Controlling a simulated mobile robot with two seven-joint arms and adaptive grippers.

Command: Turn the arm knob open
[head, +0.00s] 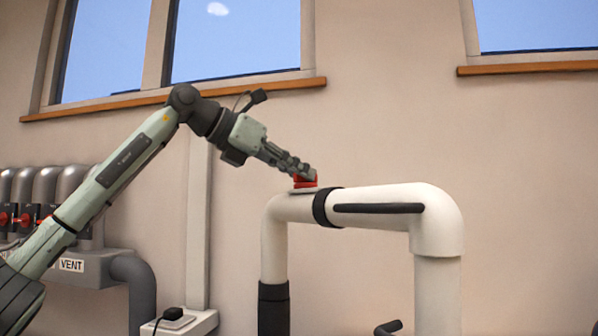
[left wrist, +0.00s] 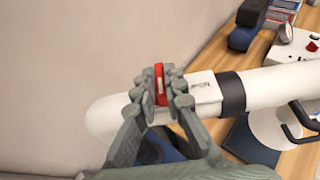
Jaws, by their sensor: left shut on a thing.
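The white pipe arm (head: 385,195) rises from below, bends and runs across the head view, with a black band around it. A red knob (head: 304,181) sits on top of its left part, on a pale plate. My left gripper (head: 300,172) reaches down from the upper left onto the knob. In the left wrist view, the fingers (left wrist: 162,92) are shut on both sides of the red knob (left wrist: 160,84). Small lettering shows on a pale label beside the knob, too small to read surely. My right gripper is not in view.
Grey pipes with red knobs and a "VENT" label (head: 72,265) stand at the left. A white box (head: 180,322) with a black plug is at the bottom. The wrist view shows a wooden surface (left wrist: 215,62) with a white device (left wrist: 298,44). The space above the pipe is clear.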

